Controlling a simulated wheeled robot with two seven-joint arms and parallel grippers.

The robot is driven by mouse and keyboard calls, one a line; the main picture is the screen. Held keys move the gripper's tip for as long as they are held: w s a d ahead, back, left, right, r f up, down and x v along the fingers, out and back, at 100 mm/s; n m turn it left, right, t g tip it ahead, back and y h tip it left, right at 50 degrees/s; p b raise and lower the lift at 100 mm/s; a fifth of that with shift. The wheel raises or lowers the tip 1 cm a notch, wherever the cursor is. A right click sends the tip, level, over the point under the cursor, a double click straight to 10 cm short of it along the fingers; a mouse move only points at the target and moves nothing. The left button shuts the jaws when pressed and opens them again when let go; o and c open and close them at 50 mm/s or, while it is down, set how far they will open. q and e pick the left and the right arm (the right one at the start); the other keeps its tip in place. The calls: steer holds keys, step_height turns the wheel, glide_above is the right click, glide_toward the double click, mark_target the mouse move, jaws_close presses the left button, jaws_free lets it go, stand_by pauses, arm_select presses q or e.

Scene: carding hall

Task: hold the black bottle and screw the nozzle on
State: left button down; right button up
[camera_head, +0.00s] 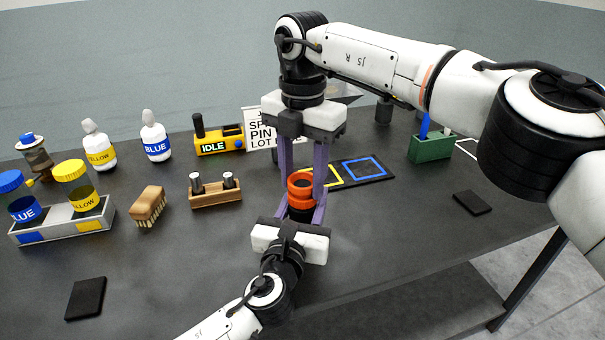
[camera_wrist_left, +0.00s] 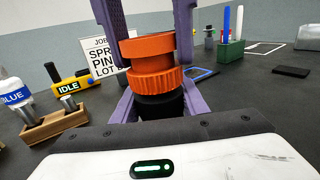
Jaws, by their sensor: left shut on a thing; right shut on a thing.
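The black bottle (camera_head: 301,214) stands between the purple fingers of my left gripper (camera_head: 300,209), which is shut on it. Its dark body also shows in the left wrist view (camera_wrist_left: 160,106). The orange nozzle (camera_head: 300,188) sits directly above the bottle, with a smooth upper ring and a ribbed lower ring in the left wrist view (camera_wrist_left: 150,66). My right gripper (camera_head: 303,180) reaches down from above, shut with its purple fingers on either side of the nozzle. Nozzle and bottle look upright and in line. The thread between them is hidden.
A wooden block with two metal pins (camera_head: 215,193) and a brush (camera_head: 149,205) lie to the left. A yellow IDLE box (camera_head: 219,141) and a sign (camera_head: 262,131) stand behind. A mat with coloured squares (camera_head: 377,179) lies right. The front table is mostly clear.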

steer(key=m, duration=1)
steer(key=shift+m, duration=0.4)
steer(key=m, duration=0.8)
steer(key=shift+m, duration=0.3)
steer(key=o, duration=1)
steer(key=shift+r, duration=2.25)
